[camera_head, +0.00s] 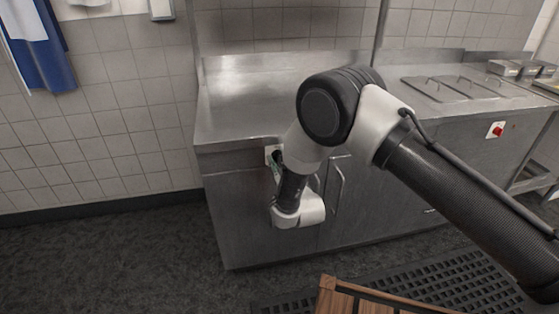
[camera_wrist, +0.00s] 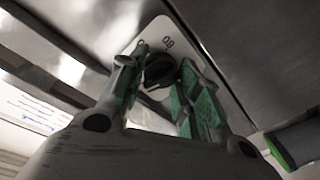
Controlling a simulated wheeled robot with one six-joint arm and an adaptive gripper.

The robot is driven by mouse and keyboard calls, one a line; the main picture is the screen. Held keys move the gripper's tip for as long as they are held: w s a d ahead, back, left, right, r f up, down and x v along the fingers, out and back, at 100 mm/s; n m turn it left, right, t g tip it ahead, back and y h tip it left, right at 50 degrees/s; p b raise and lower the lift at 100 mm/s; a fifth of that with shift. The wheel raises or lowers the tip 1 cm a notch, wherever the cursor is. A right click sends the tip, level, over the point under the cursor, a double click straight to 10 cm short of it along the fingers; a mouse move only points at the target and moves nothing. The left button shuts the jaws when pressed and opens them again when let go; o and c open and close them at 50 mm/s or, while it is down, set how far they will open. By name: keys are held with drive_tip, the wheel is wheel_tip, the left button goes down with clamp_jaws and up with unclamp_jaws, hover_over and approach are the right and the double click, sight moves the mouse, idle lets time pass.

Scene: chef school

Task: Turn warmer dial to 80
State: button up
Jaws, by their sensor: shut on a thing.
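The warmer dial (camera_wrist: 158,66) is a black knob on a pale plate (camera_wrist: 152,34) on the steel cabinet front. The plate has printed marks, one near the knob that looks like 80 or 60; I cannot read the setting surely. My gripper (camera_wrist: 157,76) has its green-padded fingers on both sides of the knob and is shut on it. In the head view the plate (camera_head: 270,150) shows below the counter's front left corner, with my gripper (camera_head: 275,165) against it; the dial itself is hidden there by my gripper and wrist.
The steel counter (camera_head: 240,100) has a bare top at the left. A cabinet handle (camera_head: 340,185) stands out right of my wrist. A red knob (camera_head: 497,131) on a white plate is farther right. A wooden-edged item (camera_head: 327,295) is at the bottom. Floor at left is clear.

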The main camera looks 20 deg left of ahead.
drive_tip(key=m, duration=0.3)
drive_tip(key=shift+m, duration=0.4)
drive_tip(key=m+t, duration=0.1)
drive_tip(key=m, duration=0.2)
drive_tip(key=shift+f+m, duration=0.1)
drive_tip(key=shift+m, duration=0.3)
drive_tip(key=m+h, duration=0.1)
drive_tip(key=m, duration=0.6)
drive_tip(key=m+t+h, duration=0.1)
drive_tip(key=m, duration=0.7)
drive_tip(key=shift+f, duration=0.1)
drive_tip(key=m+h, duration=0.1)
drive_tip(key=m, duration=0.5)
drive_tip(key=shift+s+m, duration=0.1)
drive_tip(key=shift+m, duration=0.2)
drive_tip(key=o, duration=0.8)
drive_tip(key=shift+c, duration=0.2)
